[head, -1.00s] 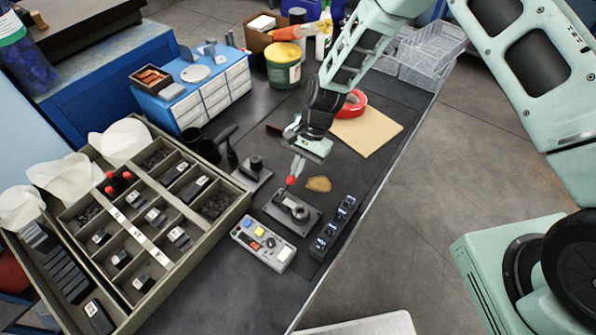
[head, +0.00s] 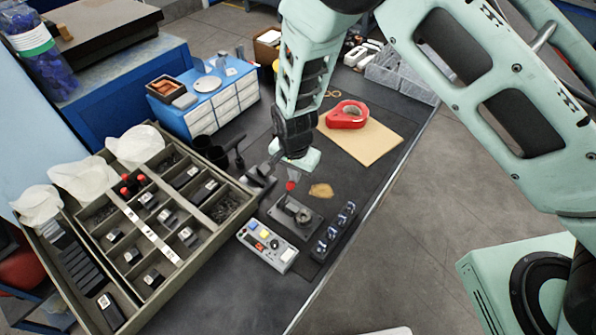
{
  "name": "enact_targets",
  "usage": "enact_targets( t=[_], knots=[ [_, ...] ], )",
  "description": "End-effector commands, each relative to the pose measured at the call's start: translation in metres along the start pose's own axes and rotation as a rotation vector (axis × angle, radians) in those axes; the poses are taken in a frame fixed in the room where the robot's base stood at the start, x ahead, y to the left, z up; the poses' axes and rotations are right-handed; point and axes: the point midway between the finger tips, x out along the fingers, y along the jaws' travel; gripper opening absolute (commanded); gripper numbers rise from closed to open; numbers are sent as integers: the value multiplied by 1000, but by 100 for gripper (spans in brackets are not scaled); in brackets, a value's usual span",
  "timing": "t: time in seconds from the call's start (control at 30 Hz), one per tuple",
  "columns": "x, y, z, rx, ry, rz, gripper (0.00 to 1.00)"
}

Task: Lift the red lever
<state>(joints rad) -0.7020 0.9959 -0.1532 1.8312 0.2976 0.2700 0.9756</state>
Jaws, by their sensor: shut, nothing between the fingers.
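The red lever is a small device with a dark base (head: 297,214), a round grey hub and a short arm ending in a red knob (head: 291,186). It stands on the bench in the middle of the head view. My gripper (head: 276,160) is shut and empty. It is just beyond the red knob, slightly up and left of it in the picture. The pale green hand partly covers the area behind the knob. I cannot tell whether the fingers touch the lever.
A control box (head: 267,246) with coloured buttons is at the lever's near left, and a dark strip (head: 334,232) is at its right. A dark stand (head: 262,174) is close by my fingers. A sorting tray (head: 150,290) fills the left. Red tape (head: 347,116) lies on brown card (head: 372,143).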

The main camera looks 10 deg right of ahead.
Motion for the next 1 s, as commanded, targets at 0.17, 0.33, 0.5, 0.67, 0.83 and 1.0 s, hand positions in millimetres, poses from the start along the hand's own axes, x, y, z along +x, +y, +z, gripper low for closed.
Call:
enact_targets(
  t=[0.17,0.33,0.5,0.67,0.83,1.0],
  knots=[
    [-9,-2,12,-17,129,20,0],
    [-13,-3,21,-22,244,36,0],
    [-16,-4,28,-25,340,50,0],
    [-19,-5,33,-18,349,51,0],
    [-21,-6,41,-19,348,51,0],
    [-22,-7,47,-17,348,52,0]
  ],
)
